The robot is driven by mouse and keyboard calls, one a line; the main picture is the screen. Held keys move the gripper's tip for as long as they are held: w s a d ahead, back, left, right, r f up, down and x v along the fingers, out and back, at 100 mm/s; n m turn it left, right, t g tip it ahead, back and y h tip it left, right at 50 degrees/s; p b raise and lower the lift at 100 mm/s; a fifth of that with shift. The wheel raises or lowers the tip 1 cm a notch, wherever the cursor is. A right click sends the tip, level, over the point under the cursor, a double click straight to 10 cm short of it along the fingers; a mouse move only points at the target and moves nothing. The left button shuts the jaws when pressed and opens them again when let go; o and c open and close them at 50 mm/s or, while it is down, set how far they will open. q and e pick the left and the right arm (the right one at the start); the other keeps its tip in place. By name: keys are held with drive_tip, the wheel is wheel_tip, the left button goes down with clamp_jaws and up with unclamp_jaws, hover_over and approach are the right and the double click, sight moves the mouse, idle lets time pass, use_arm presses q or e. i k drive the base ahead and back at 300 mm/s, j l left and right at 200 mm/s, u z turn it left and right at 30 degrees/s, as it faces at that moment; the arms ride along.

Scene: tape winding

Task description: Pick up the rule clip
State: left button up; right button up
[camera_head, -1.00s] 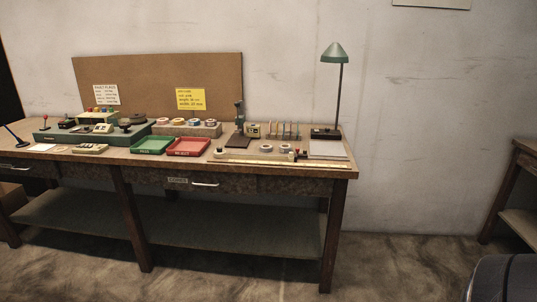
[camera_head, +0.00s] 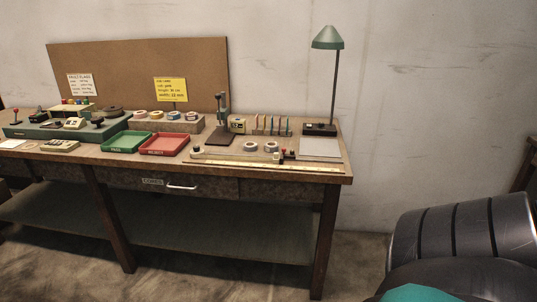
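A long pale rule (camera_head: 260,166) lies along the front right of the workbench. A small dark and red piece, which looks like the rule clip (camera_head: 283,155), sits at the rule's back edge, right of the middle. It is too small to tell its exact shape or whether it grips the rule. Neither of my grippers is in view. A dark, ribbed part of my own body fills the lower right corner, apart from the bench.
Two tape rolls (camera_head: 271,147) lie behind the rule. A green tray (camera_head: 126,149) and a red tray (camera_head: 165,152) stand left of it. A lamp (camera_head: 327,40) and a pale pad (camera_head: 320,156) are at the right end. The bench (camera_head: 215,174) has a drawer handle (camera_head: 182,187) in front.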

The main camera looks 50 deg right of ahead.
sight(276, 160)
drive_tip(key=l+u, duration=0.25)
drive_tip(key=l, duration=1.6)
